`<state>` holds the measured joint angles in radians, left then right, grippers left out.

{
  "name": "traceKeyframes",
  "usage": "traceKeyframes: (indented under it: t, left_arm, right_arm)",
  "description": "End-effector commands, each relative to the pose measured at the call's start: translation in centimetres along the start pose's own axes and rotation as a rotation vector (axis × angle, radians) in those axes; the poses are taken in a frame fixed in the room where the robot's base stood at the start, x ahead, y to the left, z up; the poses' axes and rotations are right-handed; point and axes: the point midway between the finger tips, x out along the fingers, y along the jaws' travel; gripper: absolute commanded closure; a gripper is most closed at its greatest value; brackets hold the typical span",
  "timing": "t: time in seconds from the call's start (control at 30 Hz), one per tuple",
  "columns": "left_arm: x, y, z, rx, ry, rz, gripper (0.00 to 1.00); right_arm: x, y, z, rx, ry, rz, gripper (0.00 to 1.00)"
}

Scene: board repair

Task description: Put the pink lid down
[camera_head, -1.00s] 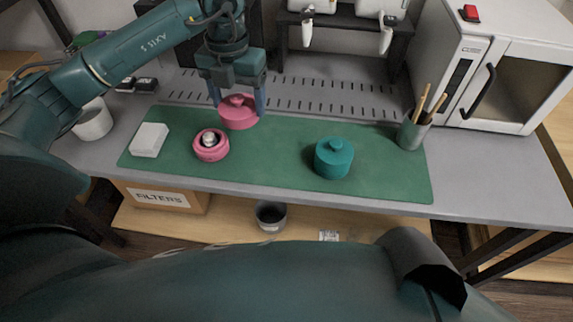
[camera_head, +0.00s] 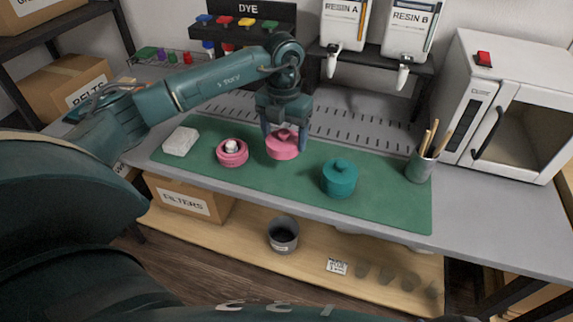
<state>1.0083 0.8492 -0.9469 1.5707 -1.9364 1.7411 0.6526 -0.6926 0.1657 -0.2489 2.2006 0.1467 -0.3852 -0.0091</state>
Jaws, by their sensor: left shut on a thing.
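The pink lid (camera_head: 283,149) is between the fingers of my left gripper (camera_head: 284,138), which is shut on it. The lid is level, at or just above the back part of the green mat (camera_head: 292,186); I cannot tell whether it touches. A pink round pot (camera_head: 232,154) stands open on the mat to the left of the lid, with a pale, shiny thing inside. A teal pot with its lid on (camera_head: 339,180) stands on the mat to the right. My right gripper is not in view.
A white block (camera_head: 181,141) lies at the mat's left end. A grey cup with sticks (camera_head: 420,164) stands at its right end, near a white oven (camera_head: 505,105). Resin dispensers (camera_head: 409,32) stand behind. The mat between the lid and the teal pot is clear.

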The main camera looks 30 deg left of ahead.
Motion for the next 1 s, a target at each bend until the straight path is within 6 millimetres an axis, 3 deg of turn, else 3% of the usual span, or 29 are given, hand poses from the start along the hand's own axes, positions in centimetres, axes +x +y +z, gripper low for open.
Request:
traceKeyframes:
  t: [0.1, 0.37, 0.53, 0.93, 0.97, 1.0]
  left_arm:
    - [2.3, 0.0, -0.1, 0.0, 0.003, 0.0, 0.51]
    - [4.5, -0.1, -0.1, 0.0, 0.002, 0.0, 0.51]
    - [7.0, 0.0, -0.1, 0.0, 0.002, 0.0, 0.51]
    - [7.7, 0.0, 0.0, 0.0, 0.0, 0.0, 0.51]
    - [7.6, 0.0, 0.0, 0.0, 0.0, 0.0, 0.27]
    - [7.6, 0.0, 0.0, 0.0, 0.0, 0.0, 0.24]
  right_arm:
    - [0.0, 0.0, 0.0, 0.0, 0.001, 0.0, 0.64]
    - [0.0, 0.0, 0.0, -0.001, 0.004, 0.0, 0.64]
    - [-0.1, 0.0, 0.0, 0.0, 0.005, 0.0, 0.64]
    - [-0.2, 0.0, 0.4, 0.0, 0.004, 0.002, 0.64]
    - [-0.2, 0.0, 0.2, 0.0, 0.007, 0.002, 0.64]
    - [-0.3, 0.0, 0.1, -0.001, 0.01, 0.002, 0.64]
